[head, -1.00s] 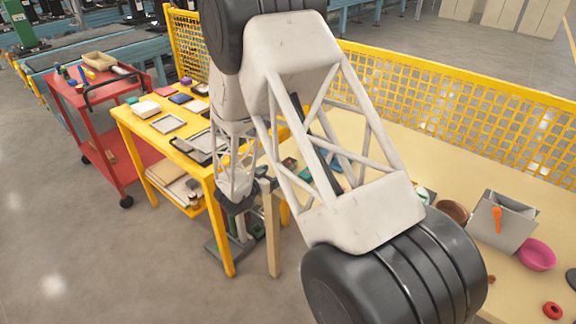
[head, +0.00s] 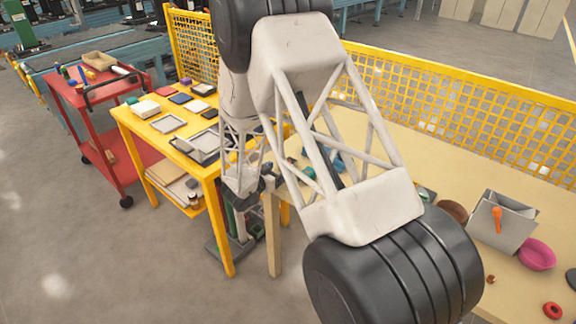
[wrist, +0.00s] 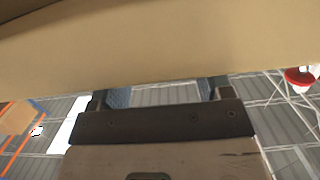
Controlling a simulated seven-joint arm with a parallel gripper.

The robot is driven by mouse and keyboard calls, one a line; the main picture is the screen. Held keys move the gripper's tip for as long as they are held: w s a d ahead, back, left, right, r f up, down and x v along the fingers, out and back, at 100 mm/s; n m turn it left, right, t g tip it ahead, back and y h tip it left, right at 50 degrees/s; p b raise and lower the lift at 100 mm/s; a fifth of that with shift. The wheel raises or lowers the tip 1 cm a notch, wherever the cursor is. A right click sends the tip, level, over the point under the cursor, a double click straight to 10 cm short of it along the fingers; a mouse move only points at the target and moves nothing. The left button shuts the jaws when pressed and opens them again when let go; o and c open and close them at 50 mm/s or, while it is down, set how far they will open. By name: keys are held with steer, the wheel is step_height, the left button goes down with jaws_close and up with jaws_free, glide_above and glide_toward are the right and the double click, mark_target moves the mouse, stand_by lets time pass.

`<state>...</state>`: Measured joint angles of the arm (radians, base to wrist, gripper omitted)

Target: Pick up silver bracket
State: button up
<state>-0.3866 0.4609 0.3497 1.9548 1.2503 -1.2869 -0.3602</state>
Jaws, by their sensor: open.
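I cannot make out a silver bracket for certain in either view. In the wrist view my gripper (wrist: 160,96) is open, its two short fingers set wide apart above the dark bar of its body. Nothing shows between the fingers. A broad tan surface (wrist: 150,50) crosses the upper part of that view, just beyond the fingertips. In the head view my forearm hangs down near the gap between the yellow table (head: 158,138) and the tan worktable (head: 440,165); the fingers are too small and covered to tell there. My arm hides part of the tan worktable.
A grey bin (head: 502,222) with an orange item, a pink bowl (head: 537,254) and a red ring (head: 552,310) are on the tan worktable at right. Yellow mesh fencing (head: 470,108) runs behind it. A red cart (head: 105,150) stands at left. Open floor lies in front.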

steer(key=shift+x, duration=2.55)
steer(key=shift+r, duration=0.1)
steer(key=c, duration=1.1)
steer(key=shift+o, duration=0.2)
steer(key=shift+r, duration=0.1)
steer(key=f+v, duration=0.1)
steer(key=v, duration=0.5)
steer(key=f+v, duration=0.1)
steer(key=v, duration=0.4)
steer(key=f+v, duration=0.1)
steer(key=v, duration=0.5)
steer(key=shift+s+a+r, duration=0.15)
steer(key=shift+s+a, duration=0.2)
steer(key=shift+a, duration=0.15)
